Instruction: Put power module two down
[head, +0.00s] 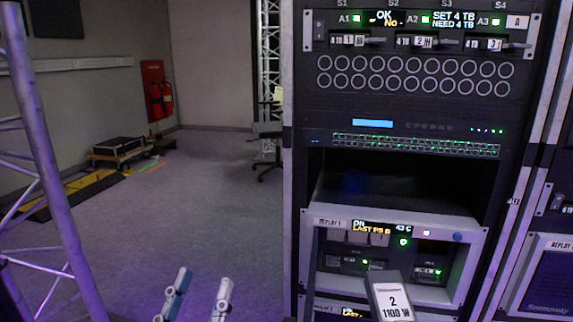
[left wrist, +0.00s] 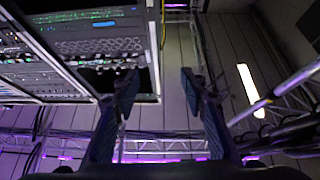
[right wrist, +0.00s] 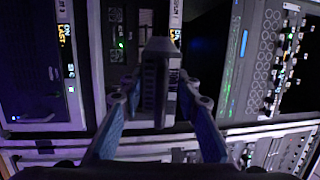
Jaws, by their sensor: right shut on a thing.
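Power module two (head: 395,298), a dark box with a white label reading "2 1100 W", shows at the bottom of the head view, in front of the rack. In the right wrist view my right gripper (right wrist: 157,92) is shut on the module (right wrist: 158,68), its blue fingers on either side. The right gripper itself is not visible in the head view. My left gripper (head: 202,285) is open and empty, low in the head view left of the rack. Its spread fingers also show in the left wrist view (left wrist: 160,82).
The REPLAY 1 unit (head: 315,245), with a lit display reading "LAST PS B", sits behind the module. Above it are a dark open slot (head: 395,195) and a switch (head: 415,146). A truss (head: 45,150) stands at left. The floor (head: 190,210) between is clear.

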